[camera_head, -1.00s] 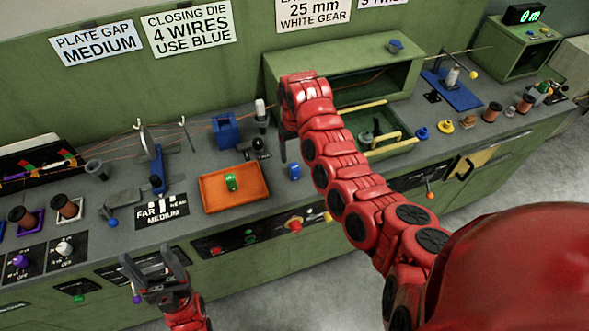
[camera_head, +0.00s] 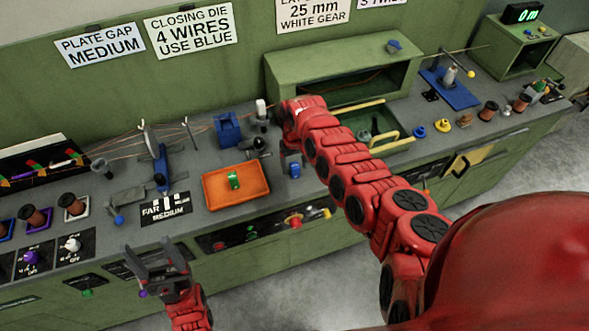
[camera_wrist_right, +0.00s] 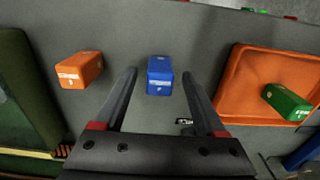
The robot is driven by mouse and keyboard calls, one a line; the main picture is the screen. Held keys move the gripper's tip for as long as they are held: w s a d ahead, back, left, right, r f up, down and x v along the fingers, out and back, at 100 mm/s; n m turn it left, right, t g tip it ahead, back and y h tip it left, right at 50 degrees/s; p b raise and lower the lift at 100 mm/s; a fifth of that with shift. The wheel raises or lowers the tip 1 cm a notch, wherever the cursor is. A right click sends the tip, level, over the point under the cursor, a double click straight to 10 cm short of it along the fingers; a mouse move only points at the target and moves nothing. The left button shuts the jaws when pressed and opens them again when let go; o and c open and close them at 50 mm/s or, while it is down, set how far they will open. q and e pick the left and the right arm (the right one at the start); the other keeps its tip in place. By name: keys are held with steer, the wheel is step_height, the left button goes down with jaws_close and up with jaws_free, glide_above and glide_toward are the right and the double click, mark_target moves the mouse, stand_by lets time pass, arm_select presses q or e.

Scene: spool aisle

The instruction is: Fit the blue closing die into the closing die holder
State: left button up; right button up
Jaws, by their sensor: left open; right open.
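The blue closing die (camera_head: 295,171) stands on the grey bench, right of the orange tray; in the right wrist view the blue die (camera_wrist_right: 160,76) lies between my fingertips. My right gripper (camera_head: 291,156) is open over it, its fingers (camera_wrist_right: 159,73) on either side with gaps and no visible contact. A blue bracket (camera_head: 228,129), seemingly the closing die holder, stands behind the tray where the wires run. My left gripper (camera_head: 157,252) is open and empty in front of the bench, at lower left.
The orange tray (camera_head: 212,200) holds a green die (camera_head: 234,181). An orange die (camera_wrist_right: 80,70) lies left of the blue one in the wrist view. A black lever clamp (camera_head: 259,146) stands between tray and bracket. A sign (camera_head: 190,36) reads "closing die 4 wires use blue".

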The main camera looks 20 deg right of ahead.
jaws_close()
steer(key=shift+r, duration=0.1)
stand_by(0.5)
